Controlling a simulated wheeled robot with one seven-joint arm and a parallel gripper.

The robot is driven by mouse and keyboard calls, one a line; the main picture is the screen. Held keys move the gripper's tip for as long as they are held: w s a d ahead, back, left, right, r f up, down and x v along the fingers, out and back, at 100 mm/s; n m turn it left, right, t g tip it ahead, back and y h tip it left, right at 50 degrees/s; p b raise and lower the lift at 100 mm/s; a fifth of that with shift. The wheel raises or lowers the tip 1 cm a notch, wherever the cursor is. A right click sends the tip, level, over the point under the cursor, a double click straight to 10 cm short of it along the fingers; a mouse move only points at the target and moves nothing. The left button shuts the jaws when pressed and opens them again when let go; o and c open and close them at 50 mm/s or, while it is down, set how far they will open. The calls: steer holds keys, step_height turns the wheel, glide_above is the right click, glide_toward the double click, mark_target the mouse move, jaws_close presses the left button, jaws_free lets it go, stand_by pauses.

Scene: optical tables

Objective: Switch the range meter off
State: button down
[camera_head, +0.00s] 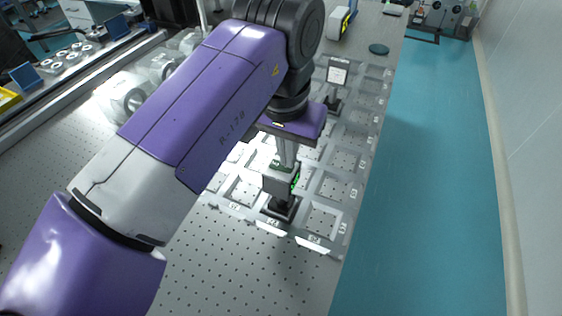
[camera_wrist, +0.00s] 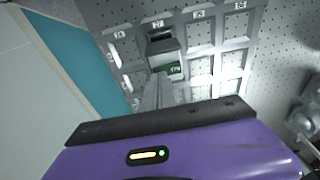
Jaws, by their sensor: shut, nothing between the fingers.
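A small grey box with a green label and a green glow on its side, seemingly the range meter (camera_head: 278,184), stands upright on a black base in the slotted frame. It also shows in the wrist view (camera_wrist: 166,62), past my fingers. My gripper (camera_head: 289,163) is shut and empty, pointing down at the top of the meter. In the wrist view the closed fingertips (camera_wrist: 158,80) overlap the near edge of the meter; I cannot tell whether they touch it. The meter's switch cannot be made out.
The grey slotted frame (camera_head: 243,190) with numbered labels lies on the perforated table (camera_head: 230,265). A white panel on a black stand (camera_head: 338,72) stands farther back. Teal floor (camera_head: 430,190) runs along the table's right edge.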

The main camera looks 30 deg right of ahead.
steer(key=shift+f, duration=0.45)
step_height(320, 180, up, 7)
steer(key=p, duration=0.6)
steer(key=shift+r+p, duration=0.1)
steer(key=shift+p, duration=0.2)
stand_by(0.6)
